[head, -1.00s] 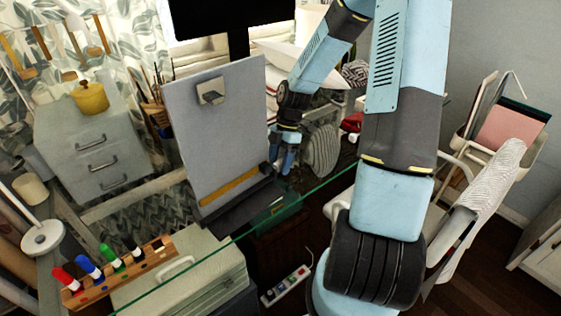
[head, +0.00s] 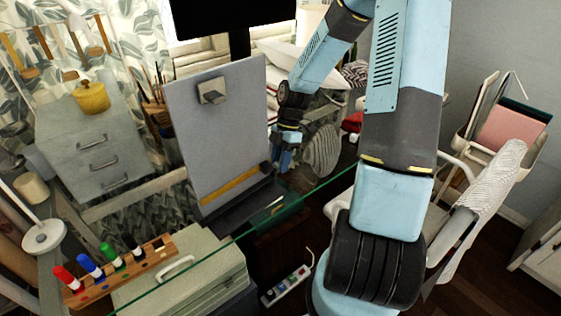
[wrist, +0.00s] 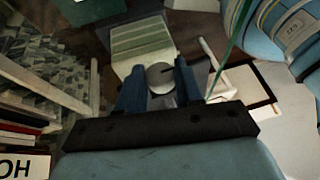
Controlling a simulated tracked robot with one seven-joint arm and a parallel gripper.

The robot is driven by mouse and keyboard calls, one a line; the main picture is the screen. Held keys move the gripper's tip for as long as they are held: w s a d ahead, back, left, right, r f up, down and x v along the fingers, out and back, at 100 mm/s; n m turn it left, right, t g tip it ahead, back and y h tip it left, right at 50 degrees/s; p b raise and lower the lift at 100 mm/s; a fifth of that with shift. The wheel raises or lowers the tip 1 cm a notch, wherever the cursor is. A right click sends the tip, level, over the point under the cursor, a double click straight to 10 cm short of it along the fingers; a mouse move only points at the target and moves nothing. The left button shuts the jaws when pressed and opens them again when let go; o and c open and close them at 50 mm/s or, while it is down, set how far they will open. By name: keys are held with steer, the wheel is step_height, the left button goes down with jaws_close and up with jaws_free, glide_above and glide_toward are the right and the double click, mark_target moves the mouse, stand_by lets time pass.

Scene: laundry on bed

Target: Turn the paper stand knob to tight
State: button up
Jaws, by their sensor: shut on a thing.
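The paper stand (head: 222,130) is a tilted grey board with a clip near its top and a yellow strip along its foot. My gripper (head: 281,158) is at the lower right edge of the board in the head view. In the wrist view, the two blue fingers of my gripper (wrist: 158,88) are shut on a round grey knob (wrist: 160,75). A thin dark line runs from the knob to the right. The knob is hidden behind my gripper in the head view, and I cannot read any tight mark.
A glass edge (head: 290,205) crosses in front of the stand. A wooden rack of markers (head: 120,270) and a pale green case (head: 190,275) lie at the front left. A monitor (head: 235,15) stands behind. A chair (head: 480,190) is at the right.

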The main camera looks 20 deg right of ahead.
steer(key=shift+a+g, duration=0.1)
steer(key=shift+g, duration=0.2)
steer(key=g, duration=0.1)
steer(key=m+g+h, duration=0.1)
steer(key=g, duration=0.1)
steer(key=shift+w+a+f, duration=0.15)
steer(key=shift+w, duration=0.15)
steer(key=shift+w+f+m+g+h, duration=0.1)
steer(key=shift+m+g+h, duration=0.25)
steer(key=shift+g, duration=0.75)
steer(key=shift+w+f+m+g+h, duration=0.15)
steer(key=shift+g+h, duration=0.4)
steer(key=shift+g, duration=0.55)
steer(key=o, duration=1)
steer(key=v, duration=1.3)
steer(key=shift+w+r, duration=0.1)
steer(key=shift+w, duration=0.25)
